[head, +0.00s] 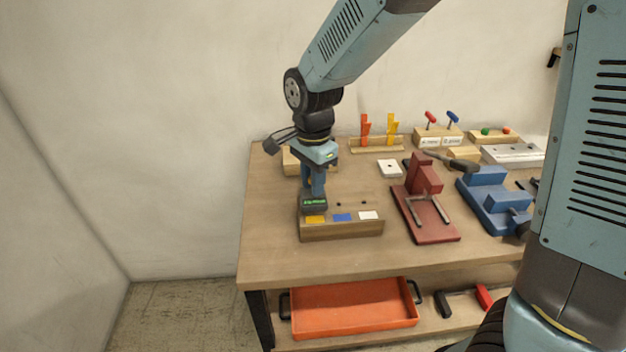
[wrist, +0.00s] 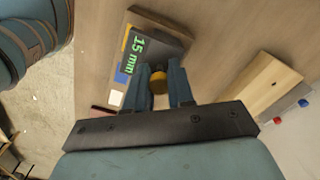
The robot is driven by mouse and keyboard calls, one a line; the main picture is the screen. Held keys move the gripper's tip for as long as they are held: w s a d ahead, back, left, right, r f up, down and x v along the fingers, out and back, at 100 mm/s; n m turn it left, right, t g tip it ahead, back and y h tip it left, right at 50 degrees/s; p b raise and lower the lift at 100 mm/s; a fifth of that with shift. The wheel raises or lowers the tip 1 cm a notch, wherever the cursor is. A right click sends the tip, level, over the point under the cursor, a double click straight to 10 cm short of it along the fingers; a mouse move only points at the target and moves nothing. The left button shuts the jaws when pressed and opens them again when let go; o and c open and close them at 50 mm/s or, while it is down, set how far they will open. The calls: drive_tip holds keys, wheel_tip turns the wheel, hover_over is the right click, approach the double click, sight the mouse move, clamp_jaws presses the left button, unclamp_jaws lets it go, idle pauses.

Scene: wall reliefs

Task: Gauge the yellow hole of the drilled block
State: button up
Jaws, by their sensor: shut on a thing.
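The drilled block (head: 342,231) is a wooden block near the table's front left, with yellow (head: 315,219), blue (head: 342,217) and white (head: 368,215) labels along its front. Two dark holes show on its top, behind the blue and white labels. My gripper (head: 313,188) is shut on a dark gauge (head: 313,203) with a green display, over the yellow-label end. In the wrist view, my gripper (wrist: 160,84) has a yellow round grip between its fingers, and the display (wrist: 134,56) seems to read 15 mm. The gauge hides the yellow hole; how deep it sits I cannot tell.
A red fixture (head: 424,201) and a blue vise (head: 492,200) stand right of the block. A white plate (head: 389,169) lies behind it. A rack with red and yellow pieces (head: 376,145) stands at the back. An orange tray (head: 354,307) is on the lower shelf.

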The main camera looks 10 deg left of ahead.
clamp_jaws()
drive_tip(key=shift+r, duration=1)
drive_tip(key=o, duration=0.8)
unclamp_jaws()
drive_tip(key=shift+o, duration=0.2)
wheel_tip(320, 180, up, 14)
drive_tip(key=shift+f, duration=0.2)
